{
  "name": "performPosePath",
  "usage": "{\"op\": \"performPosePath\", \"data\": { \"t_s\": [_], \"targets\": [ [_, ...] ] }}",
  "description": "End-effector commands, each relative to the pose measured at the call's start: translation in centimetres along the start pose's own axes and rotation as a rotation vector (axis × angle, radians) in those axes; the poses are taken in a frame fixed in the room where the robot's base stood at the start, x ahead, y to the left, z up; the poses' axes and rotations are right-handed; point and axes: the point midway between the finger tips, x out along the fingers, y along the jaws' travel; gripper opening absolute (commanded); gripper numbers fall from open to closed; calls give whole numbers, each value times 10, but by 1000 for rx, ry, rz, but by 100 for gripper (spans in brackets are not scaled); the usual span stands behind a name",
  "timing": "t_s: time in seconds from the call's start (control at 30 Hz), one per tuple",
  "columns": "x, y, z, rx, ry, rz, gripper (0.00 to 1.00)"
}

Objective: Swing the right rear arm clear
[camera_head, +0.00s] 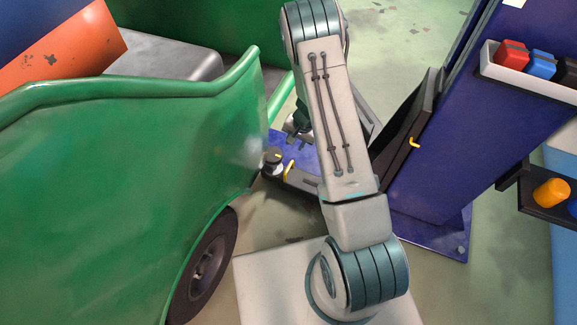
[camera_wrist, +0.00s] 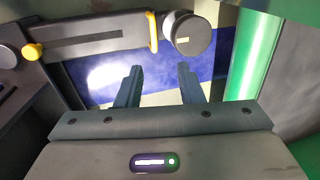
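The lift arm (camera_head: 300,180) is a dark bar low beside the green rickshaw (camera_head: 130,190), with a round dark pad (camera_head: 272,160) at its end and a yellow handle (camera_head: 288,169) near the pad. In the wrist view the arm (camera_wrist: 95,42) runs across the top, with the yellow handle (camera_wrist: 153,32) and pad (camera_wrist: 188,35) just beyond my fingers. My gripper (camera_wrist: 160,78) is open and empty, its two fingers apart and pointing toward the handle and pad. In the head view my gripper (camera_head: 298,128) is partly hidden behind my arm.
A blue lift post (camera_head: 430,160) with a blue base stands right of my arm. The rickshaw's wheel (camera_head: 205,265) is at lower left. Open floor shows at lower right.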

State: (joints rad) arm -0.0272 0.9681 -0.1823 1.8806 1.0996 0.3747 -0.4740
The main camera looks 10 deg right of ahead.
Motion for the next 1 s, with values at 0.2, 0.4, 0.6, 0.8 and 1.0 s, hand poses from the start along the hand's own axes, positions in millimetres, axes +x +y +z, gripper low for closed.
{"op": "performPosePath", "data": {
  "t_s": [0.2, 0.4, 0.6, 0.8, 1.0],
  "targets": [
    [37, 14, -2, 24, 4, 22, 34],
    [68, 16, -2, 25, 3, 24, 34],
    [112, 17, -2, 24, 3, 24, 34],
    [148, 17, -2, 24, 3, 23, 34],
    [166, 17, -2, 24, 4, 22, 34]
  ]
}}
